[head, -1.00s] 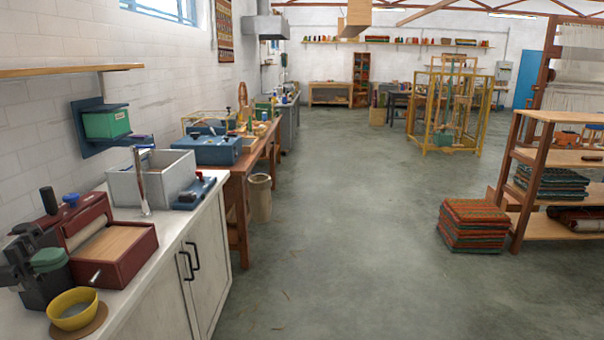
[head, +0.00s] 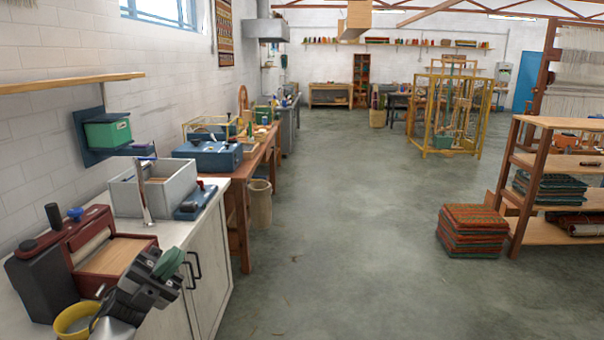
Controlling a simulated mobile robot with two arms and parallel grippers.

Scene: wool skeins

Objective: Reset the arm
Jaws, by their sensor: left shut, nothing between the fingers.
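My left gripper (head: 158,277) is at the lower left of the head view. It is shut and empty, held over the front part of the white counter (head: 186,231), in front of the red carding machine (head: 112,222). Its dark grey jaws point up and to the right, and a dark green piece shows at their end. My left wrist covers part of a yellow bowl (head: 72,319) at the bottom edge. My right gripper is not in view.
A grey open box (head: 128,197) and a blue device (head: 186,211) stand farther along the counter. A wooden bench (head: 243,171) follows. A stack of folded textiles (head: 470,232) and a wooden shelf (head: 524,192) stand at right. The floor (head: 340,230) between is clear.

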